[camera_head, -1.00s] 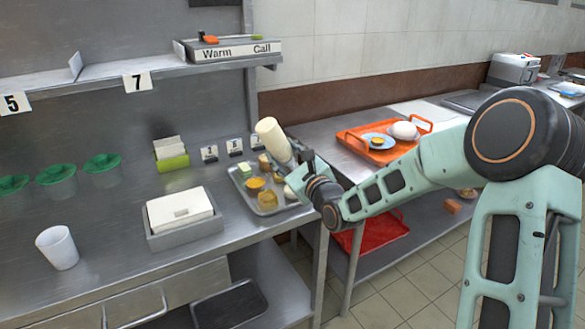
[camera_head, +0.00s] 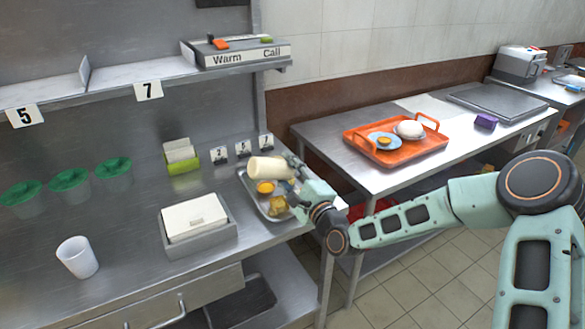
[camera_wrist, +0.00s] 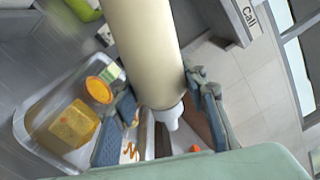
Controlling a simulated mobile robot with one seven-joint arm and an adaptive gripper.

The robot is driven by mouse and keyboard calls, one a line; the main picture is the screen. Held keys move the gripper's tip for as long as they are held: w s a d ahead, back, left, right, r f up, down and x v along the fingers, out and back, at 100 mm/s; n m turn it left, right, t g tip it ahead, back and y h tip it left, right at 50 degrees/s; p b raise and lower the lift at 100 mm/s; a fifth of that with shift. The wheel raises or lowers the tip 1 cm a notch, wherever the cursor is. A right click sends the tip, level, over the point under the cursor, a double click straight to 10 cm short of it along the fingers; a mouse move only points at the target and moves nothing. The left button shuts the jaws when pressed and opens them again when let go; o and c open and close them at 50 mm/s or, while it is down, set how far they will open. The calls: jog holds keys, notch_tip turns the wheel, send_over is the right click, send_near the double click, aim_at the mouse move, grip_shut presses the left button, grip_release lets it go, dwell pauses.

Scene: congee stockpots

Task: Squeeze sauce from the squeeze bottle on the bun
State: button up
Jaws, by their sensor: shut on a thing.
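The cream squeeze bottle (camera_head: 268,168) lies nearly level in my gripper (camera_head: 293,176), above the metal tray (camera_head: 246,188) in the head view. In the wrist view my gripper (camera_wrist: 163,112) is shut on the bottle (camera_wrist: 146,50) near its white nozzle, with a finger on each side. The nozzle points down in that view. A round white bun (camera_head: 410,130) sits on the orange tray (camera_head: 372,156) on the right-hand table, well apart from the bottle. Next to it is a blue plate (camera_head: 372,141) with a small orange-yellow item.
The metal tray holds a yellow block (camera_wrist: 74,124) and an orange-topped item (camera_wrist: 99,89). A grey box (camera_head: 200,242), a white cup (camera_head: 77,257) and green-rimmed holders (camera_head: 114,172) stand on the left counter. A gap separates the counters. A purple block (camera_head: 486,122) lies right of the orange tray.

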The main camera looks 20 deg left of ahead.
jog(key=n, duration=0.5)
jog(key=shift+s+a+r+n, duration=0.25)
jog(key=shift+s+a+n, duration=0.05)
jog(key=shift+s+a, duration=0.05)
jog(key=w+d+r+n, duration=0.1)
jog(key=n, duration=0.1)
jog(key=w+d+r+n, duration=0.1)
jog(key=n, duration=0.2)
jog(key=w+d+r+n+p, duration=0.1)
jog(key=n, duration=0.1)
jog(key=shift+w+r+n, duration=0.1)
jog(key=shift+w+n, duration=0.1)
jog(key=shift+n, duration=0.1)
notch_tip(320, 180, up, 13)
jog(key=w+d+n+g+b, duration=0.1)
jog(key=n, duration=0.9)
jog(key=shift+w+d, duration=0.25)
jog(key=shift+w, duration=0.15)
